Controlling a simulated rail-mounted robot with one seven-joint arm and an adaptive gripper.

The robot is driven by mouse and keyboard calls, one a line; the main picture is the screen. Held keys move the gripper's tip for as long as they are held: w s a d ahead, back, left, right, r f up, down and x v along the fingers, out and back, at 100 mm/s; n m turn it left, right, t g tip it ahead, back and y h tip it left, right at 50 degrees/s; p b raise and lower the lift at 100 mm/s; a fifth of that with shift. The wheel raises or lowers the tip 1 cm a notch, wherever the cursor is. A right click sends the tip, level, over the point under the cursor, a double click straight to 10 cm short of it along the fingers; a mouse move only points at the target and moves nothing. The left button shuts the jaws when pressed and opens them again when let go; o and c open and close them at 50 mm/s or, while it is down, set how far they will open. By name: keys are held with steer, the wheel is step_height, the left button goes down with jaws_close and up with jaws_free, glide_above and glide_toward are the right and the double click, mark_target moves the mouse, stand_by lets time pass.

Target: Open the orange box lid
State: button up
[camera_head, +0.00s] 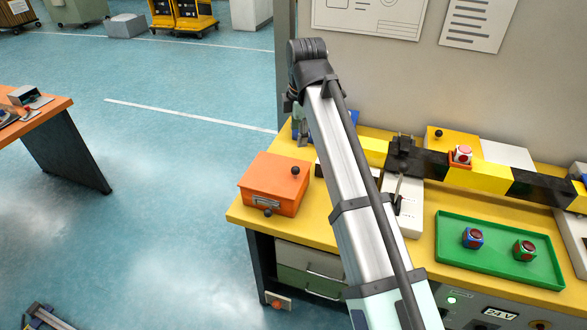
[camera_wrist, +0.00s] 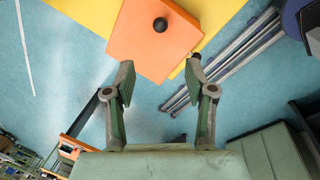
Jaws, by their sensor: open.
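The orange box (camera_head: 262,184) sits at the left end of the yellow workbench, and its lid (camera_head: 282,168) looks closed. A black knob (camera_head: 295,170) stands on the lid. A second dark knob (camera_head: 267,212) and a small label plate are on the front face. In the wrist view the orange box (camera_wrist: 150,55) lies ahead, with the black knob (camera_wrist: 160,24) on its face. My gripper (camera_wrist: 160,66) is open and empty, its two fingers apart on either side of the box's near edge in the picture. The knob is beyond the fingertips.
A black-and-yellow barrier (camera_head: 460,178) spans the bench back, with a red-topped cube (camera_head: 461,155) on it. A green tray (camera_head: 495,269) holds blue and green cubes at right. A white unit with a lever (camera_head: 402,215) stands mid-bench.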

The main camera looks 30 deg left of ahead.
mark_target(296, 168)
steer(key=f, duration=0.5)
steer(key=w+a+f+p, duration=0.1)
steer(key=f, duration=0.4)
steer(key=w+a+f+p, duration=0.1)
steer(key=f, duration=0.4)
steer(key=shift+f, duration=0.15)
jaws_close()
